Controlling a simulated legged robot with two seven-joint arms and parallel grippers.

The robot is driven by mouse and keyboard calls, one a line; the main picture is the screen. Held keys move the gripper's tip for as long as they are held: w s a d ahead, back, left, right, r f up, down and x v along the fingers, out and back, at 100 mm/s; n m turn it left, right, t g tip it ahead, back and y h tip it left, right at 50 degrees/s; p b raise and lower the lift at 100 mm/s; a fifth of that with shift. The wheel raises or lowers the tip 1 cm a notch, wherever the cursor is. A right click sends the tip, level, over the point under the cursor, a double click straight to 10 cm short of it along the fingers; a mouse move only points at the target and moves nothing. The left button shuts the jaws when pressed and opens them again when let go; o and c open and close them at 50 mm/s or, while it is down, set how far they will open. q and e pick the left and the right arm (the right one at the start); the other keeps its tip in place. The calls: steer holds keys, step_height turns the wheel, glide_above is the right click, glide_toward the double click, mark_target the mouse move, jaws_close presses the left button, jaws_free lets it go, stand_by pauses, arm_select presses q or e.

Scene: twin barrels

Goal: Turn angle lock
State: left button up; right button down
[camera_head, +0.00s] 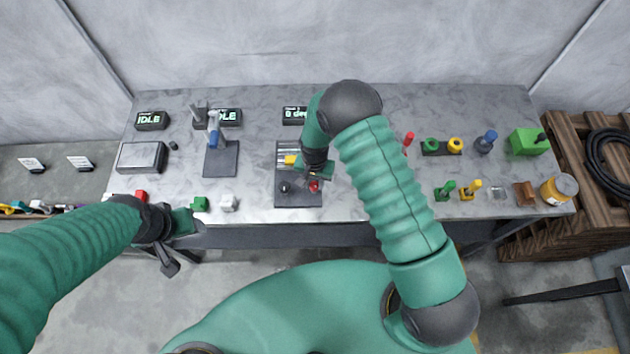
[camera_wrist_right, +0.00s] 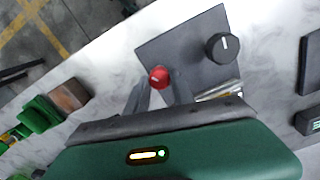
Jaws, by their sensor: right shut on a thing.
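A dark plate (camera_head: 298,201) on the table carries a black knob (camera_head: 284,187) and a red knob (camera_head: 314,186). In the right wrist view, the black knob (camera_wrist_right: 222,47) has a white pointer line and stands beside the red knob (camera_wrist_right: 159,76). My right gripper (camera_wrist_right: 158,88) is shut on the red knob, one finger on each side. In the head view my right gripper (camera_head: 315,179) comes down over the plate and partly hides it. A small display (camera_head: 294,116) behind the plate seems to read 0 deg. My left gripper (camera_head: 182,222) is by the table's front left edge, its jaw opening unclear.
A blue-handled device (camera_head: 214,136) stands left of the plate. Colored pegs, rings and a green box (camera_head: 529,141) are on the right. My right arm hides part of the table's middle.

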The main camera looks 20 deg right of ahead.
mark_target(314, 185)
steer(key=shift+s+a, duration=0.1)
steer(key=shift+s, duration=0.05)
steer(key=c, duration=1.1)
jaws_free()
steer(key=shift+a, duration=0.1)
steer(key=shift+r, duration=0.1)
step_height(314, 185, up, 16)
steer(key=b, duration=0.4)
steer(key=shift+r, duration=0.25)
